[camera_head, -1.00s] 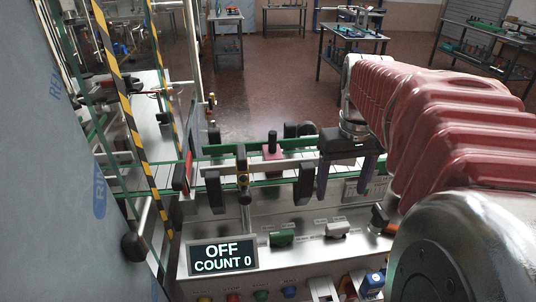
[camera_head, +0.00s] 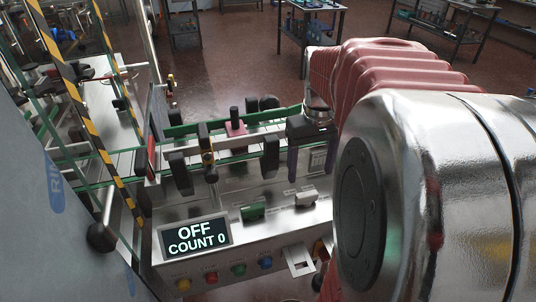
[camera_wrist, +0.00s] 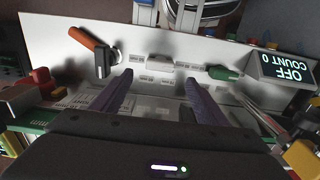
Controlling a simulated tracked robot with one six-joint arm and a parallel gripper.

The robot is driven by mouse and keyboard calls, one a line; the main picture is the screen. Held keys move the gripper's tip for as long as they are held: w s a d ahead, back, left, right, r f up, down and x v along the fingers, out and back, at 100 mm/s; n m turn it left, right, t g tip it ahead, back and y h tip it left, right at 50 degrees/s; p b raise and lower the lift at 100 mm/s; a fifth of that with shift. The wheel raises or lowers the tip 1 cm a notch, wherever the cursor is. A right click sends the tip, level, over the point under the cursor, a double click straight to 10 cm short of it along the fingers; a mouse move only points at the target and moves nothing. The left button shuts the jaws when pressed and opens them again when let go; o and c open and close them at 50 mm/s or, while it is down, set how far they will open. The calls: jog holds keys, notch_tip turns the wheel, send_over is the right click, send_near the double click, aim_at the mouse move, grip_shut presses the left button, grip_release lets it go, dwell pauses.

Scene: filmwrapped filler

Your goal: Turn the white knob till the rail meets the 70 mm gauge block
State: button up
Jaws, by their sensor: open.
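The white knob (camera_head: 306,199) is a small bar-shaped handle on the sloping metal panel. It also shows in the wrist view (camera_wrist: 160,63), just beyond the fingertips and between their lines. My gripper (camera_head: 312,167) is open, its two purple fingers pointing down above the panel, apart from the knob. In the wrist view my gripper (camera_wrist: 158,79) has nothing between its fingers. Green guide rails (camera_head: 185,130) run along the conveyor behind the panel. I cannot pick out the 70 mm gauge block with certainty; a red block with a black top (camera_head: 235,127) sits by the rails.
A green knob (camera_head: 253,210) is left of the white one. An orange-handled lever (camera_wrist: 93,47) stands on the panel's other side. A display (camera_head: 195,236) reads OFF, COUNT 0. Coloured buttons (camera_head: 238,269) line the front. A striped post (camera_head: 85,115) stands left.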

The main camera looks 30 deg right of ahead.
aim_at(308, 193)
notch_tip(308, 193, down, 9)
dwell(0.4)
jog(key=shift+c, duration=0.3)
jog(key=c, duration=0.9)
jog(key=shift+d, duration=0.25)
jog(key=shift+c, duration=0.4)
jog(key=shift+a, duration=0.2)
jog(key=shift+m, duration=0.4)
jog(key=m, duration=1)
